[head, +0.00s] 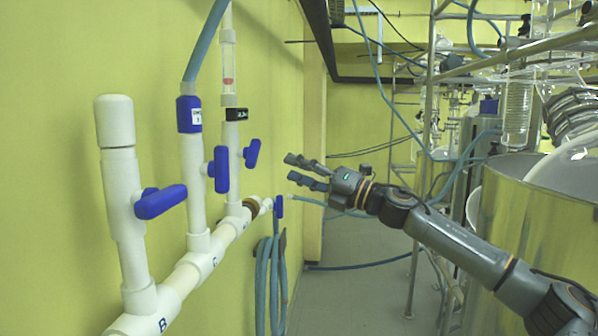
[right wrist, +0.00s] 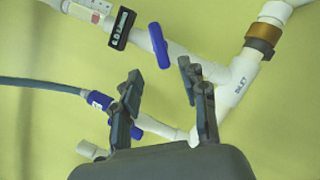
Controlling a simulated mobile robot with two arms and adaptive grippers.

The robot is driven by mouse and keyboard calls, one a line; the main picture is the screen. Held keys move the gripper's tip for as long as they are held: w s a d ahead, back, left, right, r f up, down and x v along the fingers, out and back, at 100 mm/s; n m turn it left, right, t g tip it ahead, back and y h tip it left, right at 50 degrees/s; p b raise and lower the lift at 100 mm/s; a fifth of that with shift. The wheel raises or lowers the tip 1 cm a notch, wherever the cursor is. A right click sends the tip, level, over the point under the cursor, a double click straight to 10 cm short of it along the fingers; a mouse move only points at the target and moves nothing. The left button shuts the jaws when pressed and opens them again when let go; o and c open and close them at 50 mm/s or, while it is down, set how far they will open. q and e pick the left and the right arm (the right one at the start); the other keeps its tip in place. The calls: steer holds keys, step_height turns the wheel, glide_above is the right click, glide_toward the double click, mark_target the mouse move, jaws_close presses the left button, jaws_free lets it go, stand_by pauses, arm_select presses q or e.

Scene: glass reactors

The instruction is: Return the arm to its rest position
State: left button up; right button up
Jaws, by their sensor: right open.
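My right gripper (head: 306,172) is open and empty in the head view. Its arm reaches in from the right, and the fingers point left toward the pipes on the yellow wall. A gap shows between the fingers and the nearest blue valve handle (head: 252,153). In the right wrist view the two fingers (right wrist: 165,100) stand apart with nothing between them. A blue handle (right wrist: 159,45) and white pipe show beyond them. My left gripper is not in view.
White pipes (head: 118,195) with blue handles (head: 160,201) run along the left wall. A coiled blue hose (head: 262,285) hangs below. A large shiny vessel (head: 525,255) and metal frame stand at the right. Grey floor (head: 365,245) is visible between.

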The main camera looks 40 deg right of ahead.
steer(key=shift+f, duration=0.1)
